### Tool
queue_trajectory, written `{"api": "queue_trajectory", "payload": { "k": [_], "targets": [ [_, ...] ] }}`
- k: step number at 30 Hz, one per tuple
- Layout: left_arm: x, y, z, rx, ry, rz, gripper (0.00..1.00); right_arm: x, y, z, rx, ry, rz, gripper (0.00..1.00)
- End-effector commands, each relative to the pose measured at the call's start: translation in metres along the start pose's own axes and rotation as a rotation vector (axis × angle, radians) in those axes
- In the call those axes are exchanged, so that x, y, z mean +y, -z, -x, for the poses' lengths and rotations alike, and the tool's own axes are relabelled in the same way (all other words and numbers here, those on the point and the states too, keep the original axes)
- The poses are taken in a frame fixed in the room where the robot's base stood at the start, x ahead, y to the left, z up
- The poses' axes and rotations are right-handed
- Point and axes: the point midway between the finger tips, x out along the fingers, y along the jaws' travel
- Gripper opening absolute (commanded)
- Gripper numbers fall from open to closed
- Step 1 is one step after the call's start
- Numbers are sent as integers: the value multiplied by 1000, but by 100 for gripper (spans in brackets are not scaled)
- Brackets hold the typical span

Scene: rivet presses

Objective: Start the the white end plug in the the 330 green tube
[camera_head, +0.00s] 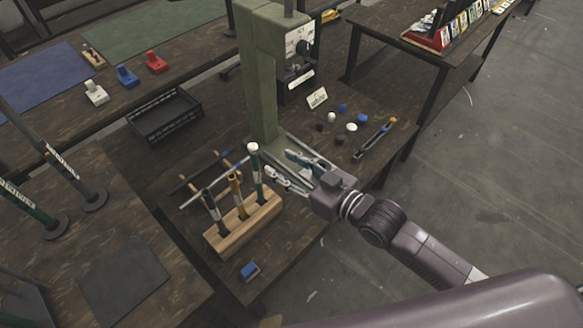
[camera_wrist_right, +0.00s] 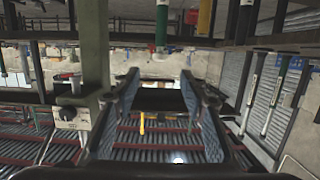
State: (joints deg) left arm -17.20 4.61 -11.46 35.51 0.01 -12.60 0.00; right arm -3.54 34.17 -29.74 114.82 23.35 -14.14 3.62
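A green tube (camera_head: 257,174) stands upright in the wooden rack (camera_head: 243,226), with a white plug (camera_head: 253,147) at its top end. I cannot tell how deep the plug sits, and the tube's number is not legible. A green tube also shows in the right wrist view (camera_wrist_right: 161,22), ahead of the fingers. My right gripper (camera_head: 286,172) is open, its fingers pointing at the tube from the right. The wrist view shows its two blue-padded fingers (camera_wrist_right: 160,100) wide apart with nothing between them. My left gripper is not in view.
The green press column (camera_head: 260,85) stands close behind the gripper. Loose white, blue and black plugs (camera_head: 351,127) and an orange-blue tool (camera_head: 375,137) lie to the right. Darker and yellow-brown tubes (camera_head: 236,192) share the rack.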

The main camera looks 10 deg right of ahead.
Motion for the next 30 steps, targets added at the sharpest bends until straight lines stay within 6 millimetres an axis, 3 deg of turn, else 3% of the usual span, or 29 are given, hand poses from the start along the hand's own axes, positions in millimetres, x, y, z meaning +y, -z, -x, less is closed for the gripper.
{"api": "queue_trajectory", "payload": {
  "k": [7,24,28,30],
  "targets": [
    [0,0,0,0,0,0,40,0,0,22,0,0,0,39],
    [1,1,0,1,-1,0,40,1,-1,23,-1,-1,-1,39],
    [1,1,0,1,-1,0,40,12,-22,20,-33,-31,-8,39],
    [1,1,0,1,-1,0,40,27,-51,18,-77,-70,-16,39]
  ]
}}
